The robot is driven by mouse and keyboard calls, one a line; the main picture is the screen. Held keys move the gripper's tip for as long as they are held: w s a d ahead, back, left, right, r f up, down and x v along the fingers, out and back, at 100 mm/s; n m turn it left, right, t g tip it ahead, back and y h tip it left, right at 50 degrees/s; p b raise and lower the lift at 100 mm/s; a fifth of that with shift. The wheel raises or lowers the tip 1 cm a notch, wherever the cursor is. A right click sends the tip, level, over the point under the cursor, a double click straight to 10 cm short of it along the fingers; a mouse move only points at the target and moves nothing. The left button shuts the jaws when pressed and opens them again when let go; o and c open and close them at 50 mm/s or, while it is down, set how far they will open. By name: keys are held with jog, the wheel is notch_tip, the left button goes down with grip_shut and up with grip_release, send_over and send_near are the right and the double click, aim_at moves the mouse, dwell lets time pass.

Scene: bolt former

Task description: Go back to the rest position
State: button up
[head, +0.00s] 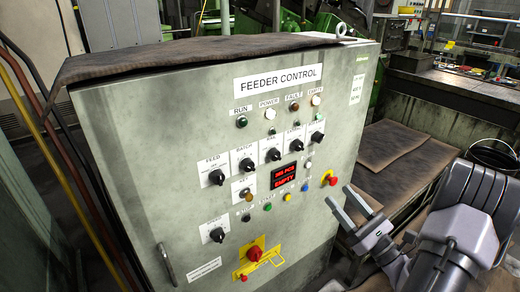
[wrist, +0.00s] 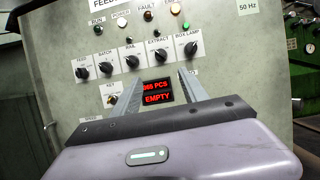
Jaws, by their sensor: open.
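My gripper (head: 350,207) is open and empty in the head view, in front of the lower right part of the feeder control cabinet (head: 130,150). Its two fingers are apart and point toward the panel. In the wrist view my gripper (wrist: 158,85) frames the red display (wrist: 157,92), which reads "EMPTY" on its lower line. I cannot tell the exact gap between the fingertips and the panel. The display also shows in the head view (head: 285,179), left of the fingers. The wrist view hides the lower part of the panel behind the gripper body.
The panel carries several black knobs (head: 216,178), small lamps and buttons, a red emergency button (head: 330,180) and a red rotary switch (head: 254,253) on a yellow plate. A door handle (head: 166,264) sticks out at lower left. Brown mats (head: 395,143) and a dark bucket (head: 493,157) are at right.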

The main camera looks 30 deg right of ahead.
jog(key=w+a+r+n+g+y, duration=0.1)
jog(key=a+r+n+g+y, duration=0.2)
jog(key=a+n+g+y, duration=0.75)
jog(key=w+a+r+n+g+y, duration=0.1)
jog(key=a+r+n+g+y, duration=0.3)
jog(key=a, duration=1.3)
jog(key=s+a+f+n+g+h, duration=0.6)
jog(key=s+a+n+g+h, duration=0.1)
jog(key=s+a+n+h, duration=0.4)
jog(key=d+r+n+t+h, duration=0.1)
jog(key=r+n+t, duration=0.1)
jog(key=d+r+n+t+h, duration=0.1)
jog(key=r+n+t+h, duration=0.1)
jog(key=n+t, duration=0.1)
jog(key=shift+w+d+h, duration=0.15)
jog(key=shift+d+h, duration=0.05)
jog(key=shift+h, duration=0.05)
